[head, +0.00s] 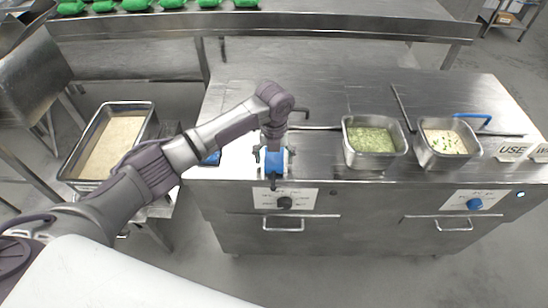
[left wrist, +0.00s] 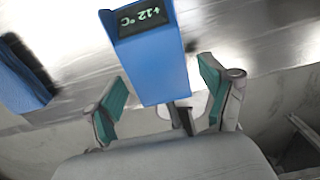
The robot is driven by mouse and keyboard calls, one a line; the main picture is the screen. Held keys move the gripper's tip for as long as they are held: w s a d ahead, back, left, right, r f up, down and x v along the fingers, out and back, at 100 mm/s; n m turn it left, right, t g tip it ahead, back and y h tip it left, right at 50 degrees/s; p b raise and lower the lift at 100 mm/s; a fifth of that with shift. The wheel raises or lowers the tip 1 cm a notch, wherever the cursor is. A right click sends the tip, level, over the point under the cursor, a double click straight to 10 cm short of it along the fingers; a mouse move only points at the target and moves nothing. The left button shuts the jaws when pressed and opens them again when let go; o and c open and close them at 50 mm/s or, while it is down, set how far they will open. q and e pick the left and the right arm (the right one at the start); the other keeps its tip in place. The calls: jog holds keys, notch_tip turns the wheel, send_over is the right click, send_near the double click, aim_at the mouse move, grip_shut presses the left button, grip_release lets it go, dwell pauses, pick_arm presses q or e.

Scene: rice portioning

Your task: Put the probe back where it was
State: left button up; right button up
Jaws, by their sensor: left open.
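The probe is a blue block with a dark display reading +12 °C in the left wrist view (left wrist: 152,62); in the head view its blue body (head: 283,160) shows at the counter's front edge. My left gripper (head: 272,158) is open, pointing down over that edge, with the blue body between its fingers. In the left wrist view, the green-padded fingers (left wrist: 162,100) stand apart on either side of the block's lower end, with gaps visible. Whether the block rests on the counter is hard to tell. My right gripper is not in view.
A second blue block with a dark top (left wrist: 22,80) lies beside it, at the counter's left front corner in the head view (head: 211,158). Pans of green food (head: 372,162) and pale rice (head: 445,160) sit to the right. A large tray (head: 150,120) stands at left.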

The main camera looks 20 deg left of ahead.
aim_at(274, 159)
pick_arm(q)
notch_tip(274, 159, up, 12)
jog(key=b, duration=0.1)
jog(key=shift+f+b, duration=0.2)
jog(key=shift+b, duration=0.15)
